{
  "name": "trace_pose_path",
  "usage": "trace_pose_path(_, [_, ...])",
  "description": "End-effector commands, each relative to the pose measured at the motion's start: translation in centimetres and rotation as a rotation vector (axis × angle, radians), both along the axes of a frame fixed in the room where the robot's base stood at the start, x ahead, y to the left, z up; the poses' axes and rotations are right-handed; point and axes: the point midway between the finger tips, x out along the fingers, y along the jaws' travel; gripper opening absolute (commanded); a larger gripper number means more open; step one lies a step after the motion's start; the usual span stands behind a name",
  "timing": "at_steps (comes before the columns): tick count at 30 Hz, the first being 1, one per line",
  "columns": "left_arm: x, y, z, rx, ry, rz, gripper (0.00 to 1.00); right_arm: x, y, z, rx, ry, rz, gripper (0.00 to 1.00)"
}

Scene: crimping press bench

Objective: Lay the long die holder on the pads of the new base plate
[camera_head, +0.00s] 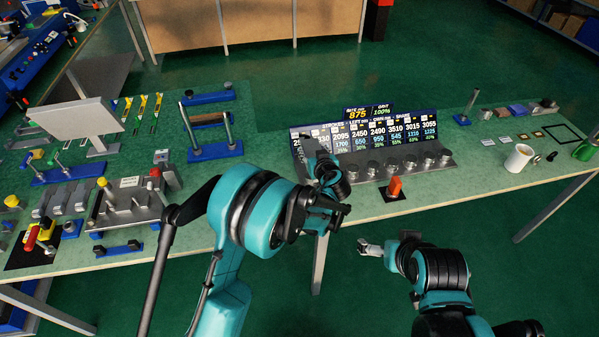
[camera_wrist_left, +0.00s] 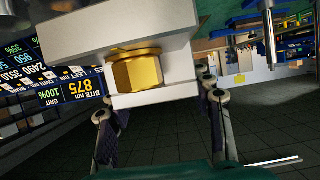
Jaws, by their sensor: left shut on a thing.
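My left gripper (camera_head: 326,178) reaches over the front of the bench, in front of the display rack. It is shut on a pale grey block with a brass hexagonal piece, which I take as the long die holder (camera_wrist_left: 170,32); it fills the top of the left wrist view, between the fingers. In the head view the arm and gripper hide most of it. A grey plate (camera_head: 130,213) with posts lies on the left of the bench; I cannot tell whether it is the new base plate. My right gripper (camera_head: 372,248) is in front of the bench, its jaws unclear.
The display rack (camera_head: 410,140) with several round metal pieces stands mid-bench. An orange piece (camera_head: 395,187) stands before it. Blue bases with posts (camera_head: 215,151) stand at left. A white cup (camera_head: 518,158) stands at right. The bench top (camera_head: 470,185) between rack and cup is clear.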

Motion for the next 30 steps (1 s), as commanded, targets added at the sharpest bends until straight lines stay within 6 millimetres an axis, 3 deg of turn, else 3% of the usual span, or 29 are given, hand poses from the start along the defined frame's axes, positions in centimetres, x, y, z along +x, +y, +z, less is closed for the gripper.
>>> trace_pose_path(9, [-0.9,7.0,-4.4,0.001,-0.001,0.004,0.0,0.0,0.0,-3.0,0.0,0.0,0.0,1.0])
trace_pose_path(15, [-1.2,9.9,-6.1,0.002,0.0,0.001,0.0,0.0,0.0,-4.0,0.0,0.0,0.0,1.0])
trace_pose_path(22, [-1.3,10.6,-6.9,0.001,-0.001,0.0,0.0,0.0,0.0,-4.5,0.0,0.0,0.0,1.0])
trace_pose_path(30, [-1.3,10.6,-10.4,0.001,-0.001,0.0,0.0,0.0,0.0,-6.4,0.0,0.0,0.0,1.0])
